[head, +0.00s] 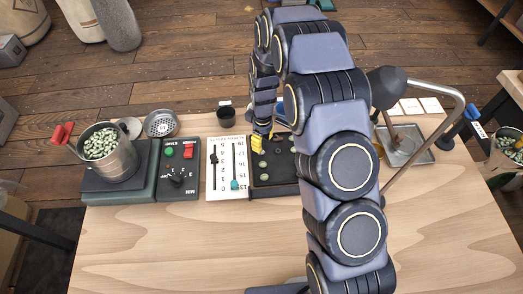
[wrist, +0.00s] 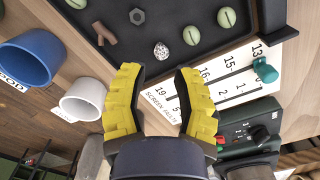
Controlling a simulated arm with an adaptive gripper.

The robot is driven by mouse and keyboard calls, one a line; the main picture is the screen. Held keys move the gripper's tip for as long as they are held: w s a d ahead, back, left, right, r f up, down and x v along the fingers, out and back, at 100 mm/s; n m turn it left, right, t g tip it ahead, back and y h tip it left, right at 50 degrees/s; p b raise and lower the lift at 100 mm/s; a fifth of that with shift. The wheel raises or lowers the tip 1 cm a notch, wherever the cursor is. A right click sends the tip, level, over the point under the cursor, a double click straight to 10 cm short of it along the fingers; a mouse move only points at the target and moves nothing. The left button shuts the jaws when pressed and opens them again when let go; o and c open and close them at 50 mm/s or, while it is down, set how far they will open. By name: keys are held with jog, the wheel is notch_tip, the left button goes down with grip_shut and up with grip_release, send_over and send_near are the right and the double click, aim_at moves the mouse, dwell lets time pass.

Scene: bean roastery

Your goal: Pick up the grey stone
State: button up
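A small speckled grey-white stone (wrist: 161,50) lies in the dark tray (wrist: 180,72) in the wrist view, near the tray's edge. Beside it in the tray are a dark grey hex nut (wrist: 137,16), a brown twig (wrist: 103,33) and several green beans (wrist: 191,35). My gripper (wrist: 158,76) has yellow fingers, apart and empty. The stone appears just beyond the gap between the fingertips, not between them. In the head view my gripper (head: 260,143) is over the far left corner of the tray (head: 272,191). I cannot make out the stone there.
A blue cup (wrist: 28,58) and a white cup (wrist: 84,99) stand near the tray. A white scale card (head: 226,188) with sliders lies left of the tray, then a control box (head: 177,190) and a metal beaker of beans (head: 121,160). The table's front is clear.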

notch_tip(320, 180, down, 5)
jog(key=shift+a+r, duration=0.15)
jog(key=c, duration=0.4)
jog(key=shift+r, duration=0.1)
jog(key=shift+r, duration=0.45)
notch_tip(320, 180, up, 3)
jog(key=shift+f, duration=0.2)
jog(key=s+r, duration=0.2)
jog(key=r, duration=0.1)
jog(key=s+r, duration=0.1)
jog(key=s, duration=0.1)
jog(key=shift+d+r, duration=0.3)
jog(key=shift+r, duration=0.05)
jog(key=s+d+r, duration=0.1)
jog(key=s+r, duration=0.4)
jog(key=s, duration=0.4)
jog(key=w+f, duration=0.1)
jog(key=w, duration=0.8)
jog(key=w+a+f, duration=0.1)
jog(key=w, duration=0.7)
jog(key=w+f, duration=0.1)
jog(key=w, duration=0.8)
jog(key=shift+w+a+f, duration=0.1)
jog(key=shift+w+a, duration=0.25)
